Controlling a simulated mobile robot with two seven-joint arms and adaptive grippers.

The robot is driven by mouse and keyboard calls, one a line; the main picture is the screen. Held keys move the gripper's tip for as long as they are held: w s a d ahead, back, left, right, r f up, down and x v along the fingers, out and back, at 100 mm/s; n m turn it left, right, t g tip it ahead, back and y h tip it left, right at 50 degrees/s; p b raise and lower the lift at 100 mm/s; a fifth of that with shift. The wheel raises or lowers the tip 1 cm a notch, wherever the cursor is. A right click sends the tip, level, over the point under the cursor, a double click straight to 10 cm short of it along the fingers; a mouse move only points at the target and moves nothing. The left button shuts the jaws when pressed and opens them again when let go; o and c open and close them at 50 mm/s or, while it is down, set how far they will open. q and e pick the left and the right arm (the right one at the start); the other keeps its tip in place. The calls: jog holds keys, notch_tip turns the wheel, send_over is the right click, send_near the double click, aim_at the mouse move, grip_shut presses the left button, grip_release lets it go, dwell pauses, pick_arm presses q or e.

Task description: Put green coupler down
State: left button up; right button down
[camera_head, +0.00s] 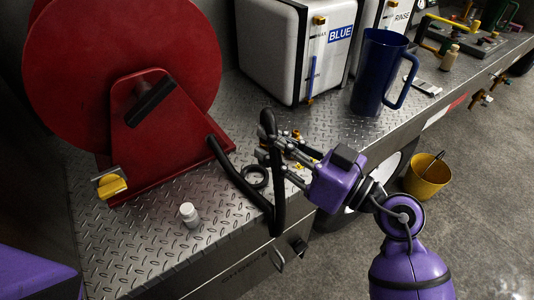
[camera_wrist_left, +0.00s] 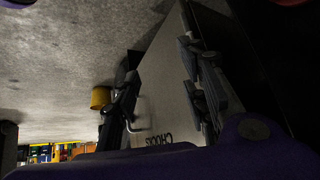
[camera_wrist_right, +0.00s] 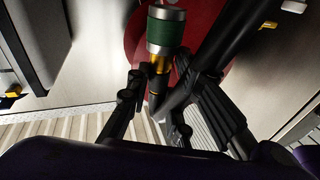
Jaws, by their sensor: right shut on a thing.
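The green coupler (camera_wrist_right: 165,32) shows at the top of the right wrist view, a green band between silver rings with a brass neck below. My right gripper (camera_wrist_right: 157,112) is shut on its lower part or the hose end there; the fingers hide exactly where. In the head view my right gripper (camera_head: 277,158) is above the tread-plate deck edge, beside the black hose (camera_head: 279,200), with small brass parts showing and the green hidden. My left gripper (camera_wrist_left: 162,100) is open and empty in its wrist view, facing the side panel marked CHOCKS.
A red hose reel (camera_head: 120,65) stands at the left of the deck (camera_head: 150,245). A black ring (camera_head: 254,177) and a white bottle (camera_head: 189,214) lie near. A white BLUE tank (camera_head: 270,50) and blue jug (camera_head: 373,75) stand behind. A yellow bucket (camera_head: 427,178) is on the floor.

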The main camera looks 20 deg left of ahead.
aim_at(261, 163)
jog(key=shift+a+f, duration=0.45)
jog(key=shift+f, duration=0.25)
jog(key=shift+a+f, duration=0.3)
jog(key=shift+a, duration=0.05)
jog(key=shift+a+f+b, duration=0.2)
jog(key=shift+f+b, duration=0.1)
jog(key=shift+b, duration=0.05)
jog(key=f+b, duration=0.1)
jog(key=f, duration=0.1)
jog(key=a+f+b, duration=0.1)
jog(key=f, duration=0.1)
jog(key=shift+w+f, duration=0.1)
jog(key=shift+f, duration=0.15)
jog(key=shift+r, duration=0.1)
jog(key=c, duration=1.7)
grip_release()
jog(key=shift+o, duration=0.7)
